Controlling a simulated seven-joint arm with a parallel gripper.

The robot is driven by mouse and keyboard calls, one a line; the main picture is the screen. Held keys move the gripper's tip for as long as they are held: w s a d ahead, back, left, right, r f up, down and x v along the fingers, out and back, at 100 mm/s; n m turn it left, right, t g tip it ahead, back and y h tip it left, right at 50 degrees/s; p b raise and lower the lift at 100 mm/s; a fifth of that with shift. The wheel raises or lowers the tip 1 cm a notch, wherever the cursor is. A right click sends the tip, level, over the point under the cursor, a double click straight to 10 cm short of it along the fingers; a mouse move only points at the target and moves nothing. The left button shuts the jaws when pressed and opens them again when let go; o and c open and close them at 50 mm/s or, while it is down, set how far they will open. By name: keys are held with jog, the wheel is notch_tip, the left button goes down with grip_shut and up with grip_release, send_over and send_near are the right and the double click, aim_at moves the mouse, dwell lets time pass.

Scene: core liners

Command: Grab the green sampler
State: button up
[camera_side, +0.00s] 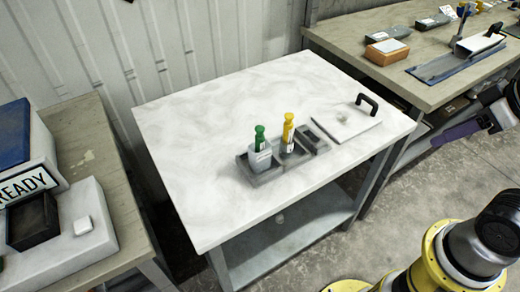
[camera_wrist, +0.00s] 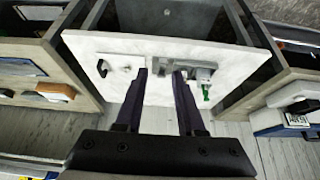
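The green sampler (camera_side: 259,138) stands upright in the left compartment of a grey rack (camera_side: 262,179) on the white table, its lower part inside a pale grey holder. In the wrist view its green top (camera_wrist: 206,92) shows to the right of my right finger. A yellow sampler (camera_side: 288,132) stands upright in the rack's middle compartment. My gripper (camera_wrist: 160,73) is open and empty, its two dark purple fingers well apart. In the side view it is at the far right edge, away from the rack, with only part of it in frame.
A white lid-like plate with a black handle (camera_side: 367,103) lies right of the rack. The left half of the white table (camera_side: 195,130) is clear. A bench (camera_side: 430,92) with boxes stands at right; another with a READY sign (camera_side: 27,186) stands at left.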

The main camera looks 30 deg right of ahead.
jog(key=o, duration=0.4)
